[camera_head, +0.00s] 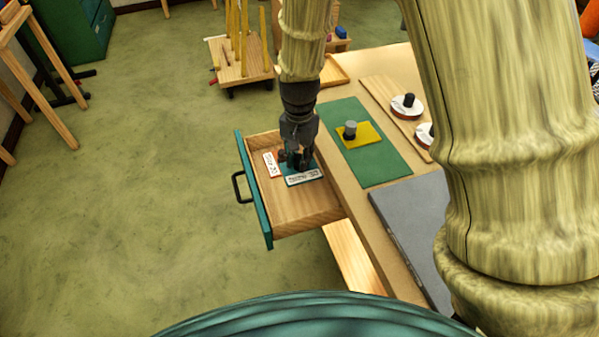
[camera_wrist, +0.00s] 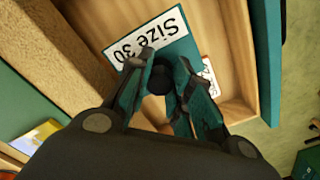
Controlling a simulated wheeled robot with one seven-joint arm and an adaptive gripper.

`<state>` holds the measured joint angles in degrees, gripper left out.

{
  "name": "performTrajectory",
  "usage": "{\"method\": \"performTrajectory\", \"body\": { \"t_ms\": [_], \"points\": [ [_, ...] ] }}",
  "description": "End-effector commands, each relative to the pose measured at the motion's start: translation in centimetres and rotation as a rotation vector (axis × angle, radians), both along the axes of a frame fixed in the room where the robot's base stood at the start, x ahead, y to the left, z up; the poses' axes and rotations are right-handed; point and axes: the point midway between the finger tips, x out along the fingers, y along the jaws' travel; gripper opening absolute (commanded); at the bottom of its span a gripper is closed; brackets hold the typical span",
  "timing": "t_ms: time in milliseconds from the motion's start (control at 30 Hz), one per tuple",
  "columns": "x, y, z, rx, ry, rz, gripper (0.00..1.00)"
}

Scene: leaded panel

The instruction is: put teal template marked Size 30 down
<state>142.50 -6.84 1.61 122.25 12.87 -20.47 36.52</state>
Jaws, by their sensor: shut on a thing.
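The teal template marked Size 30 (camera_head: 316,168) is inside the open drawer (camera_head: 310,217), with its white label facing up. It also shows in the wrist view (camera_wrist: 181,42), where its label reads Size 30. My gripper (camera_head: 297,161) points down into the drawer. In the wrist view my gripper (camera_wrist: 165,78) is shut on the template's dark knob (camera_wrist: 154,80). The template looks flat and low in the drawer; I cannot tell whether it touches the drawer floor. My fingers hide part of it.
Another labelled piece (camera_head: 270,165) lies in the drawer to the left, close to the template. The worktop holds a green mat (camera_head: 375,165) with a yellow knobbed template (camera_head: 362,137), a grey board (camera_head: 415,225) and round knobbed pieces (camera_head: 406,107). The drawer's teal front (camera_head: 252,190) stands out over open floor.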

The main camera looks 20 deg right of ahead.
Motion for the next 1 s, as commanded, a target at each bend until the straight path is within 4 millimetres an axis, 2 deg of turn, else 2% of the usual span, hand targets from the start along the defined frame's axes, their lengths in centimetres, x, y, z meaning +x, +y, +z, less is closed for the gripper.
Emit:
{"method": "performTrajectory", "body": {
  "t_ms": [200, 467, 800, 1000],
  "points": [
    [0.0, 0.0, -2.2, 0.000, 0.001, 0.000, 0.00],
    [0.0, 0.0, -3.2, 0.000, 0.000, 0.000, 0.00],
    [0.0, 0.0, -6.6, 0.001, 0.001, 0.000, 0.00],
    [0.0, 0.0, -6.9, 0.000, -0.001, 0.000, 0.00]
  ]
}}
